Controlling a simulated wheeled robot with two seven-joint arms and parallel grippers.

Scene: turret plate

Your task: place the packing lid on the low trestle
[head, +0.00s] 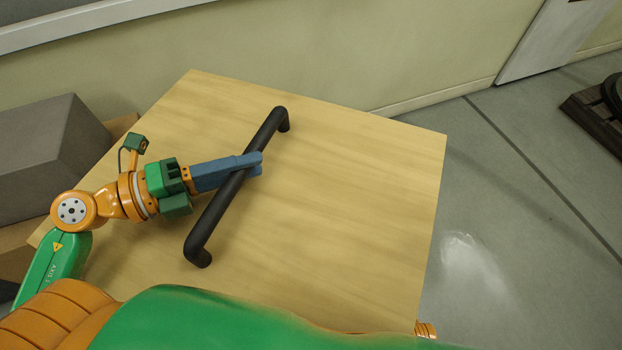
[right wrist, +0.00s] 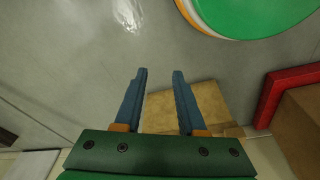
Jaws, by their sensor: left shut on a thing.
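The packing lid (head: 350,190) is a broad, pale wooden panel with a long black bar handle (head: 218,212) across it. It fills the middle of the head view. My left gripper (head: 256,163) comes in from the left and is shut on the handle near its middle. Whether the lid rests on something or hangs free cannot be told, since its underside is hidden. My right gripper (right wrist: 159,76) shows in the right wrist view with its blue fingers apart and nothing between them. I cannot pick out the low trestle with certainty.
A grey box (head: 45,160) stands on brown cartons at the left. A pale wall (head: 330,60) runs behind the lid. Bare grey floor (head: 530,230) lies to the right, with a dark slatted wooden object (head: 592,115) beyond. A red-edged thing (right wrist: 282,88) is at the right wrist view's right.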

